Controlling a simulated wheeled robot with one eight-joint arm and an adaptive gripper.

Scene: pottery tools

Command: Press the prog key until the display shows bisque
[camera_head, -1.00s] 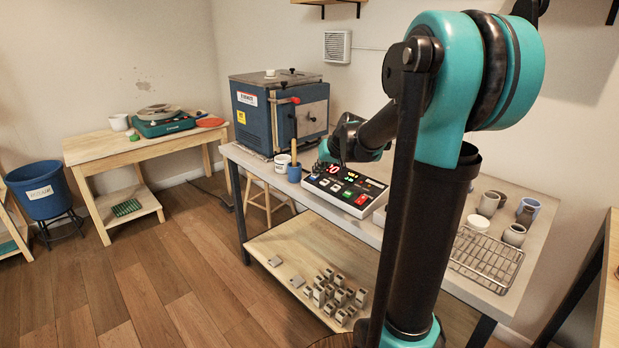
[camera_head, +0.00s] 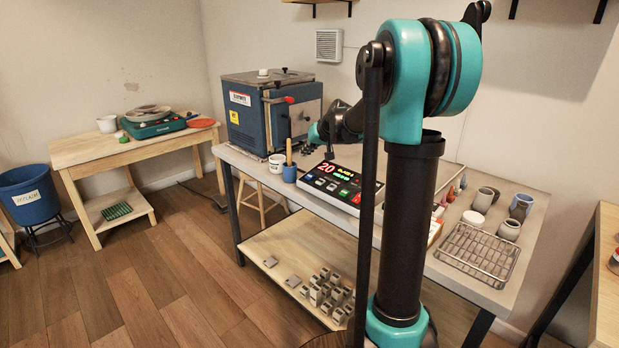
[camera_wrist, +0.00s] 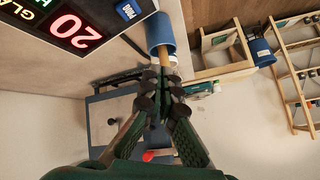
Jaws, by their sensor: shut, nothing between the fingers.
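The control panel (camera_head: 341,184) lies on the workbench with a black face and several coloured keys. Its display (camera_head: 328,167) shows a red 20 and lit green and yellow text too small to read in the head view. In the wrist view the red 20 (camera_wrist: 76,29) and the letters "GLA" (camera_wrist: 20,9) show; the rest is cut off. The blue prog key (camera_wrist: 128,10) is at the frame's top edge. My gripper (camera_head: 328,155) is shut and empty, above the panel's back left edge. In the wrist view its fingertips (camera_wrist: 160,76) are apart from the prog key.
A blue cup (camera_head: 290,173) holding a wooden-handled tool stands close to the panel's left, beside a white pot (camera_head: 277,163). The blue kiln (camera_head: 246,117) stands behind. A wire rack (camera_head: 476,253) and several cups are at the right.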

